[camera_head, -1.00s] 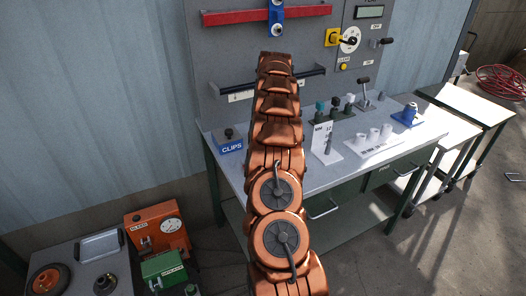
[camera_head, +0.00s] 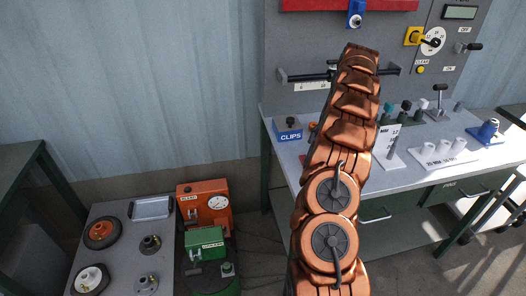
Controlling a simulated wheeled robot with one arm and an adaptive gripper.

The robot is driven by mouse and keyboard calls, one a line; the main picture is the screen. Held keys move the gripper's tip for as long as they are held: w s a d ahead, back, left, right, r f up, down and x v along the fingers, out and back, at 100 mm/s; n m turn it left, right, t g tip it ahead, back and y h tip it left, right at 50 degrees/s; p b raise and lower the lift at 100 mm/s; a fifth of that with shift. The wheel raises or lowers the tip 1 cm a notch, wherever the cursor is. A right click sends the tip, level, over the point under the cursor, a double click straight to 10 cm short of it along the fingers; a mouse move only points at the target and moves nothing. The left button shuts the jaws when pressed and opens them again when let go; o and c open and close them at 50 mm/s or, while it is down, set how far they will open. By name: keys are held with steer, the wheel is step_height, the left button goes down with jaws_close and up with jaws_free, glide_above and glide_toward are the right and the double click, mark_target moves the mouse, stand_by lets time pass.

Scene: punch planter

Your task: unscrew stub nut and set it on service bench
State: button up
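I cannot pick out a stub nut for certain. On the low grey table (camera_head: 119,215) at the lower left, two dark flanged fittings (camera_head: 150,244) (camera_head: 146,283) stand upright; whether either carries the nut is too small to tell. A grey-topped bench (camera_head: 415,185) with dark green legs stands at the right; no label marks it as the service bench. My copper arm rises in front of this bench and covers part of its top. My gripper does not show; only arm links are visible.
The low table also holds two wheels (camera_head: 101,233) (camera_head: 90,279) and a metal tray (camera_head: 152,208). An orange gauge box (camera_head: 204,207) and a green box (camera_head: 206,243) stand beside it. A blue CLIPS box (camera_head: 288,130) and white cylinders (camera_head: 458,145) sit on the bench.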

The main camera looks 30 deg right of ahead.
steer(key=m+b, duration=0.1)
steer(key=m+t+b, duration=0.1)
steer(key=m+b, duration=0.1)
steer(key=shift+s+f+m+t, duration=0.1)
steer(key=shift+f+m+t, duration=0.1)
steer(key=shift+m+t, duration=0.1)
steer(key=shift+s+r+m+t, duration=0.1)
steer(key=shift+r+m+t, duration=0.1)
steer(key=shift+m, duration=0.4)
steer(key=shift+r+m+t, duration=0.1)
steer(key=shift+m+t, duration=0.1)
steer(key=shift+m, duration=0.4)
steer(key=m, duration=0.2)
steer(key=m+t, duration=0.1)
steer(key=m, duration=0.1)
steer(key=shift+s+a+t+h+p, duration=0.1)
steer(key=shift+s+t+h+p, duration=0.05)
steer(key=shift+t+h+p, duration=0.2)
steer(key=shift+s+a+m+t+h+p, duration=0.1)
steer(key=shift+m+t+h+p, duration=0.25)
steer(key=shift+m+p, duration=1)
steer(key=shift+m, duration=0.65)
